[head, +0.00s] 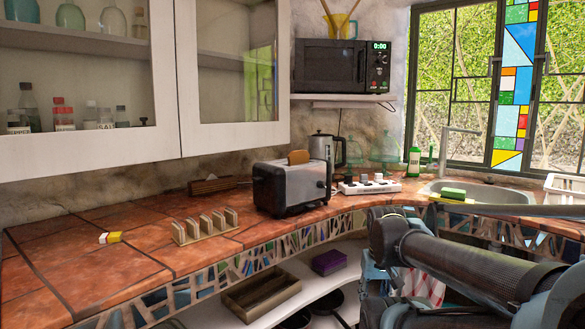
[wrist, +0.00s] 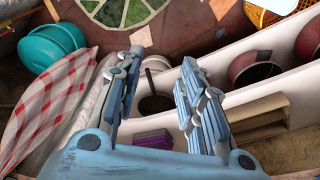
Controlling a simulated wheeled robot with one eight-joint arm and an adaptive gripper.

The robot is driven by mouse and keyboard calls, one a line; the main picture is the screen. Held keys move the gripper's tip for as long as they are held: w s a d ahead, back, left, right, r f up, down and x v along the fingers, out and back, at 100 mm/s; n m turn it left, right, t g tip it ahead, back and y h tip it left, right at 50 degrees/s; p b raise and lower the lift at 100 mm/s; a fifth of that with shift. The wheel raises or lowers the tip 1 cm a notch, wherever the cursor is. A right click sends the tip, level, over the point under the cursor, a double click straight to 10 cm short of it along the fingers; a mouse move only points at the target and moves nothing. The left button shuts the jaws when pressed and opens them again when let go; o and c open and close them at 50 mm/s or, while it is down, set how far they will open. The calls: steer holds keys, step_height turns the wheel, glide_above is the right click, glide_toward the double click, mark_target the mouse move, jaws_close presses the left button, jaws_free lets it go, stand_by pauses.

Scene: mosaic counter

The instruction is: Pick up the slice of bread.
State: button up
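A brown slice of bread (head: 298,157) sticks up out of the top of the silver and black toaster (head: 292,187), which stands on the tiled counter in the head view. Its lower part is hidden inside the toaster. My gripper (wrist: 162,62) shows in the wrist view with its two blue fingers spread apart and nothing between them. It points toward the lower shelf area, and the bread and toaster are not visible in that view. In the head view my arm fills the lower right, to the right of and nearer than the toaster.
A wooden rack (head: 205,226) stands left of the toaster, and a white power strip (head: 369,187) lies right of it. A kettle (head: 325,148) is behind. The microwave (head: 342,67) and wall cabinets hang above. A purple box (head: 329,262) and wooden tray (head: 262,294) sit on the shelf below.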

steer(key=shift+r, duration=0.1)
step_height(320, 180, up, 52)
steer(key=m+g, duration=0.2)
steer(key=m, duration=0.8)
glide_above(299, 153)
steer(key=f, duration=1.1)
steer(key=w+f, duration=0.1)
steer(key=f, duration=0.5)
steer(key=shift+r, duration=0.1)
steer(key=c, duration=0.8)
